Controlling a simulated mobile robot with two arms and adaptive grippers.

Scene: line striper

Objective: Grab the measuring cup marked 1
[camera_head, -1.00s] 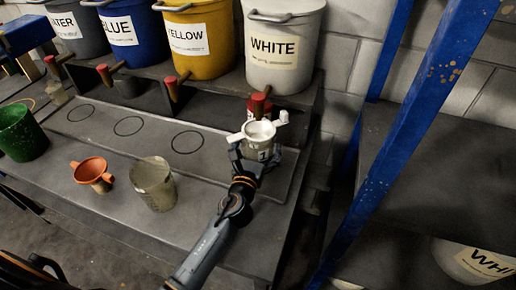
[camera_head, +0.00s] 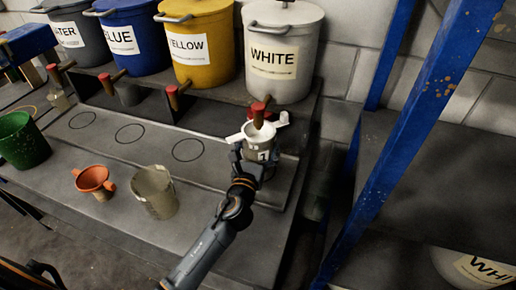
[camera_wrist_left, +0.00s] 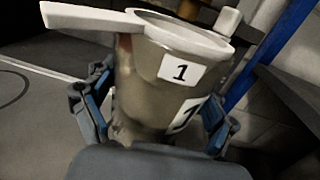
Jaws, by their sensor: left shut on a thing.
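The white and grey measuring cup (camera_head: 262,144) has a "1" label on its side and stays upright below the red-handled tap (camera_head: 260,112) of the white bucket. In the left wrist view the cup (camera_wrist_left: 150,85) shows two labels marked 1, a white rim and white handles. My left gripper (camera_head: 256,160) is shut on the cup, with one finger on each side of its body; it also shows in the left wrist view (camera_wrist_left: 152,120). My right gripper is not in view.
The white bucket (camera_head: 283,75), yellow bucket (camera_head: 195,25) and blue bucket (camera_head: 128,65) stand on the raised shelf. An orange cup (camera_head: 92,178), a beaker (camera_head: 155,192) and a green bucket (camera_head: 22,140) stand on the bench. A blue post (camera_head: 410,110) rises at the right.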

